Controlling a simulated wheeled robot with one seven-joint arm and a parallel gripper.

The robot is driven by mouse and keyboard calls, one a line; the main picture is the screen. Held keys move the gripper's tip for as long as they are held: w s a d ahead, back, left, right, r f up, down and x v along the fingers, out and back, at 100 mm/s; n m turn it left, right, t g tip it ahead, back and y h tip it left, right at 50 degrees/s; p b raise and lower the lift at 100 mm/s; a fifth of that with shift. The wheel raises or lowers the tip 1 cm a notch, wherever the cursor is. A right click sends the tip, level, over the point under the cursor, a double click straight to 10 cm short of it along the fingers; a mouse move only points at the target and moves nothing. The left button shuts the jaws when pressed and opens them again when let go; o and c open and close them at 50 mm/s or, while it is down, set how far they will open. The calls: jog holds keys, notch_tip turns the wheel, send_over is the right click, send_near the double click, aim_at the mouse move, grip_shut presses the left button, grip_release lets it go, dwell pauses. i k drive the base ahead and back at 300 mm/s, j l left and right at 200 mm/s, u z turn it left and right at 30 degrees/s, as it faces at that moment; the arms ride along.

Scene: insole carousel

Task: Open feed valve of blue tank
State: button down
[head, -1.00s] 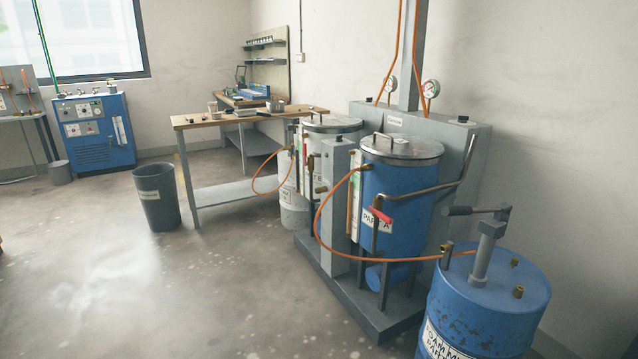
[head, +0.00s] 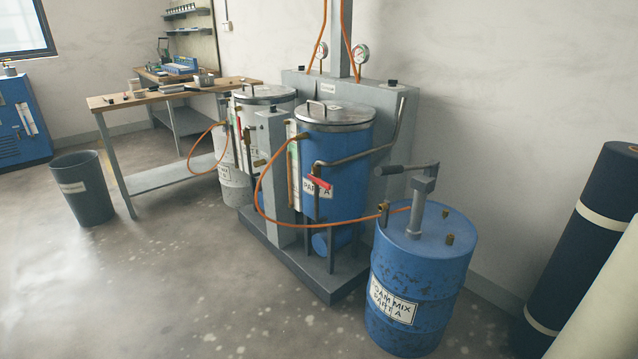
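The blue tank (head: 345,155), labelled PART A, stands upright on a grey stand in the middle of the head view, with a steel lid on top. A red valve handle (head: 319,181) sits on the pipe at its front, just above the label, tilted slightly down to the right. An orange hose (head: 262,190) loops from the tank's upper left side down to the blue drum. My gripper is not in view.
A blue drum (head: 420,270) with a hand pump stands in front of the tank at right. The grey stand base (head: 320,285) juts onto the floor. Rolls (head: 585,235) stand at far right; a bin (head: 82,190) and workbench (head: 165,95) are at left. The left foreground floor is clear.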

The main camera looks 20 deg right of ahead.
aim_at(311, 177)
jog(key=i+j, duration=0.15)
jog(key=i, duration=0.85)
jog(key=i+j, duration=0.15)
jog(key=i, duration=0.85)
